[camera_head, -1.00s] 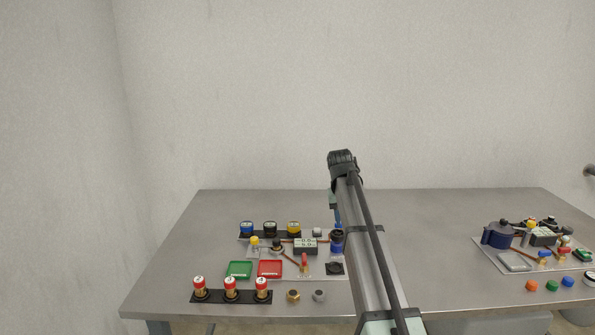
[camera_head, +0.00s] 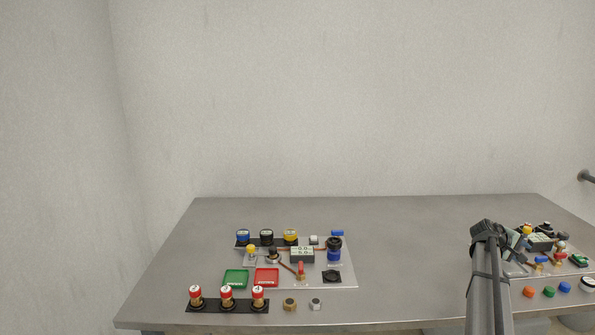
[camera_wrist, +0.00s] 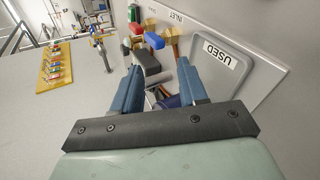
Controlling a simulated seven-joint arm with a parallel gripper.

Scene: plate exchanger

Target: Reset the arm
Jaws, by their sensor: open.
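My gripper (camera_wrist: 158,82) shows in the wrist view as two blue fingers, apart from each other. It is over the right-hand panel (camera_wrist: 265,85), and a dark block and a grey metal part show between and beyond the fingers. I cannot tell whether the fingers touch them. A grey tray marked USED (camera_wrist: 215,60) lies just right of the fingers in the wrist view.
The left panel (camera_head: 345,272) holds a green tray (camera_head: 236,279), a red tray (camera_head: 267,277) and several fittings. A black rack (camera_head: 235,306) with three red-capped bottles stands in front. Coloured caps (camera_head: 548,292) lie before the right panel. The middle of the table (camera_head: 410,240) is clear.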

